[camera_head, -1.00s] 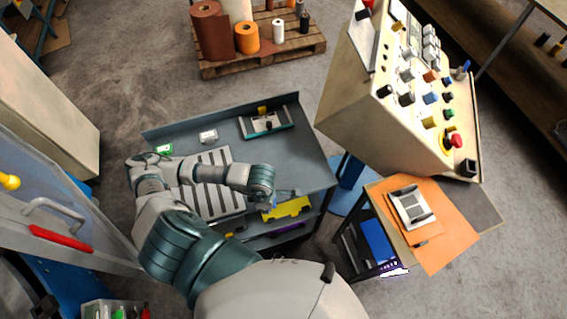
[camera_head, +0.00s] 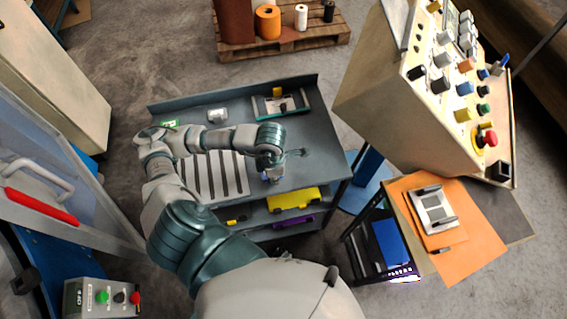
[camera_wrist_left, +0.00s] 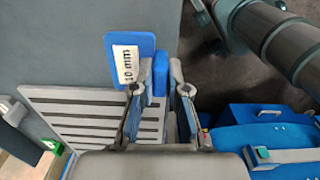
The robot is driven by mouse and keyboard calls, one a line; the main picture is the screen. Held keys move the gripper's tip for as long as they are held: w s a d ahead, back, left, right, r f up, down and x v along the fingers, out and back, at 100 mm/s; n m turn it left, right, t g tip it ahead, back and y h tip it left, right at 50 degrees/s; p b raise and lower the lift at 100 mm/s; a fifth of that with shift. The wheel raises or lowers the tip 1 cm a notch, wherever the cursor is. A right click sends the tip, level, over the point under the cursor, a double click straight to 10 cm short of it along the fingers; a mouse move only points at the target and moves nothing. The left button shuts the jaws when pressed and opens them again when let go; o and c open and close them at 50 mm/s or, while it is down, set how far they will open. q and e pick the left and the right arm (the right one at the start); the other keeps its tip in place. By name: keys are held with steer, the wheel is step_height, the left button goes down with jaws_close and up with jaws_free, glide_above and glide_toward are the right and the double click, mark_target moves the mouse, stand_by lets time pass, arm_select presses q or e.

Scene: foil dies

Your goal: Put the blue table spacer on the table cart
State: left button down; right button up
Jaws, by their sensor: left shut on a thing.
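My left gripper (camera_wrist_left: 158,95) is shut on the blue table spacer (camera_wrist_left: 143,42), which has a white label reading 10 mm. In the head view, the left gripper (camera_head: 272,168) is over the front right part of the grey table cart (camera_head: 310,138), and only a little blue shows below it. The cart top (camera_wrist_left: 60,40) also fills the upper left of the left wrist view. Whether the spacer touches the cart top, I cannot tell. My right gripper is not in view.
A slatted plate (camera_head: 228,180) lies on the cart top, with a grey fixture (camera_head: 281,104) at the back. A yellow item (camera_head: 293,199) is on the shelf below. A control console (camera_head: 375,90) and a small stand with an orange top (camera_head: 470,235) are at the right.

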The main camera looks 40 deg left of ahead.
arm_select(q)
steer(key=w+a, duration=0.1)
steer(key=w, duration=0.1)
steer(key=w+a, duration=0.1)
steer(key=w, duration=0.2)
steer(key=w+a+f, duration=0.1)
steer(key=w+a, duration=0.1)
steer(key=shift+w+a+p, duration=0.1)
steer(key=shift+w+p, duration=0.1)
steer(key=shift+p, duration=0.15)
steer(key=f, duration=0.1)
steer(key=d+f, duration=0.1)
steer(key=shift+d+f, duration=0.1)
steer(key=shift+f, duration=0.3)
steer(key=shift+d+f, duration=0.2)
steer(key=shift+a+f, duration=0.1)
steer(key=shift+a, duration=0.05)
steer(key=c, duration=1.2)
jaws_free()
steer(key=shift+a+f, duration=0.1)
steer(key=shift+a, duration=0.4)
steer(key=shift+d, duration=0.5)
steer(key=shift+r, duration=0.2)
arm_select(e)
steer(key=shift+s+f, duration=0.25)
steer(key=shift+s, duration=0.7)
